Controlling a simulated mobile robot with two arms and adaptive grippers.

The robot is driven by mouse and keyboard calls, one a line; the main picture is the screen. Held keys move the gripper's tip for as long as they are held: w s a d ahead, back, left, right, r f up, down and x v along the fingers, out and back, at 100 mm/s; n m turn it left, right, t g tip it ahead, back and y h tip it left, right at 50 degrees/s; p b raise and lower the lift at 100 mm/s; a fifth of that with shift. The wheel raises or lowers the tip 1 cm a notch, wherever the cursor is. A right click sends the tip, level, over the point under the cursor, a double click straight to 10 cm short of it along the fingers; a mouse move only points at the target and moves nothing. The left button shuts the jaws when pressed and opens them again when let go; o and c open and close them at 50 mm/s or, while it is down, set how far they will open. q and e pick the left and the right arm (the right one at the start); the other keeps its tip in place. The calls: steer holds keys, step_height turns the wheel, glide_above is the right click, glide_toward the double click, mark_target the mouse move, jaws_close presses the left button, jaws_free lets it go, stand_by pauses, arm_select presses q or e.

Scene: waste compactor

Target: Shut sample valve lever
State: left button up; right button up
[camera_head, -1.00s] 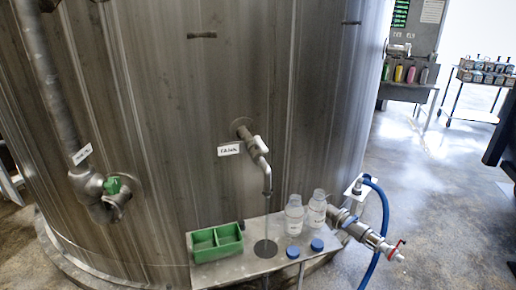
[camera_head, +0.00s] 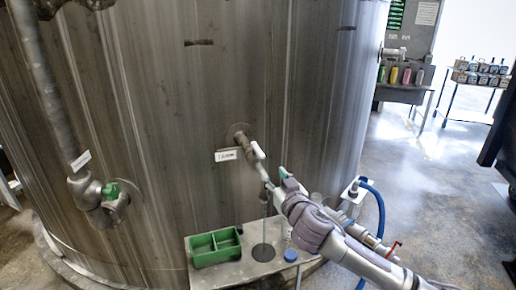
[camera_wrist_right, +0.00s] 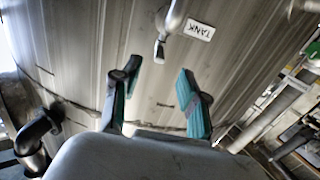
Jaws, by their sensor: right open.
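The sample valve (camera_head: 243,140) sticks out of the steel tank wall beside a white label. Its pale lever (camera_head: 257,150) is at the valve's right end, above the down-turned spout. My right gripper (camera_head: 274,182) is just below and to the right of the lever, in front of the spout. In the right wrist view the right gripper (camera_wrist_right: 158,74) is open and empty, its green-padded fingers apart. The pale lever tip (camera_wrist_right: 159,51) shows beyond the gap between them, with the label (camera_wrist_right: 199,30) beside it. My left gripper is not in view.
Below the spout a metal shelf (camera_head: 222,277) holds a green tray (camera_head: 214,246) and a blue cap (camera_head: 290,255). My right arm mostly hides the bottles. A blue hose (camera_head: 376,225) hangs at the right.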

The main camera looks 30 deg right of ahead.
mark_target(260, 151)
steer(key=p+x, duration=0.1)
steer(key=x, duration=0.3)
steer(key=r+p+x, duration=0.1)
steer(key=x, duration=0.3)
steer(key=r+p+x, duration=0.1)
steer(key=x, duration=0.3)
steer(key=shift+w+a+r, duration=0.1)
steer(key=shift+w+a, duration=0.05)
steer(key=shift+w, duration=0.7)
jaws_close()
